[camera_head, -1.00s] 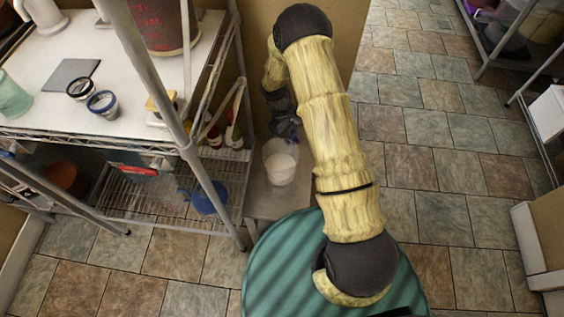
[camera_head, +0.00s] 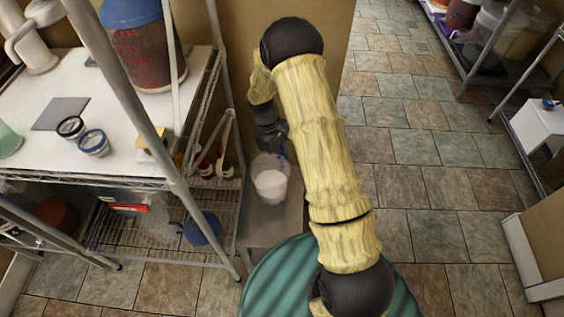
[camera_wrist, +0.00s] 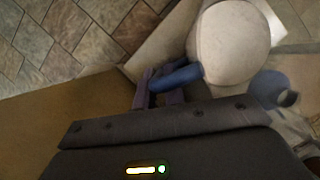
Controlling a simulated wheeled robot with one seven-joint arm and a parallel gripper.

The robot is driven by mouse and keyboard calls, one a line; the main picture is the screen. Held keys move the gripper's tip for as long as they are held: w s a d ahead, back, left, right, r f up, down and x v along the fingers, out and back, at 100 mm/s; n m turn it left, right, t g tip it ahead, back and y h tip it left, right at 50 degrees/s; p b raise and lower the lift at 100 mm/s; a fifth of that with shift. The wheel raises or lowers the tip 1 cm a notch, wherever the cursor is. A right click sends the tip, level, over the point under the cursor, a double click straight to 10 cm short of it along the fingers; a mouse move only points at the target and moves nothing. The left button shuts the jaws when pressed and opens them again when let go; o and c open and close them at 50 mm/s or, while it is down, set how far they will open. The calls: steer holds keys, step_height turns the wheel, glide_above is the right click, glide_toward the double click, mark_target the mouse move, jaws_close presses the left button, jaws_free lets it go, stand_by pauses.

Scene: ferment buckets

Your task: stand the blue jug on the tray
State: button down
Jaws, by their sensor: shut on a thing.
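My gripper (camera_wrist: 160,86) is shut on the blue handle of a pale, translucent jug (camera_wrist: 230,40). In the head view this jug (camera_head: 270,183) holds something white and appears upright, over or on a low grey surface (camera_head: 268,224); I cannot tell whether it touches. My gripper (camera_head: 281,146) is partly hidden behind the jug's rim and my arm. A second jug-like thing, blue and with a side handle (camera_head: 203,229), is on the lower wire shelf. A flat dark grey square (camera_head: 60,113) lies on the upper white top; I cannot tell whether it is the tray.
A wire rack with a white top (camera_head: 100,150) stands left of my arm. On it are two small round tubs (camera_head: 92,142) and a large red bucket with a blue lid (camera_head: 138,50). A rack post (camera_head: 130,100) is close to my arm. Tiled floor (camera_head: 420,150) is open to the right.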

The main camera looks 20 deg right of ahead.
steer(key=shift+r, duration=1.55)
steer(key=d+m+g+y, duration=0.1)
steer(key=d+m+y, duration=0.1)
steer(key=d+m, duration=0.5)
steer(key=shift+w+r+m+y, duration=0.3)
steer(key=shift+w+r+y, duration=0.05)
steer(key=shift+r+y, duration=0.05)
steer(key=shift+d, duration=0.1)
